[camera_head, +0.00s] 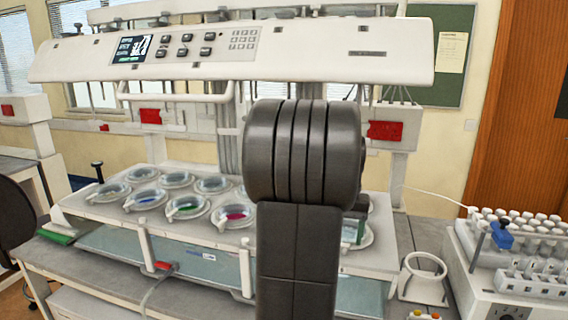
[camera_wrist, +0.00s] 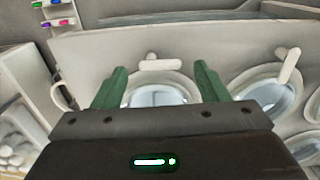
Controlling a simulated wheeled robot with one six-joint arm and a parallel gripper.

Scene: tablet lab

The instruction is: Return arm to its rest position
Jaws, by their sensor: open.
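My gripper (camera_wrist: 155,90) shows in the wrist view with its two green fingers spread wide apart and nothing between them. It is above the white deck of the tablet machine (camera_wrist: 230,45). A round lidded vessel with a white handle (camera_wrist: 160,95) lies beyond and between the fingers; I cannot tell how far below. In the head view my dark arm (camera_head: 303,155) stands upright in front of the machine (camera_head: 290,52) and hides part of its right side. The gripper is mostly hidden behind the arm there; a bit of green shows at the right.
Several lidded vessels (camera_head: 185,206) sit in the machine's deck. A white ring holder (camera_head: 423,277) and a rack of white-capped bottles (camera_head: 515,235) with a blue item (camera_head: 501,236) stand at the right. The machine's control panel (camera_head: 200,45) spans above the deck.

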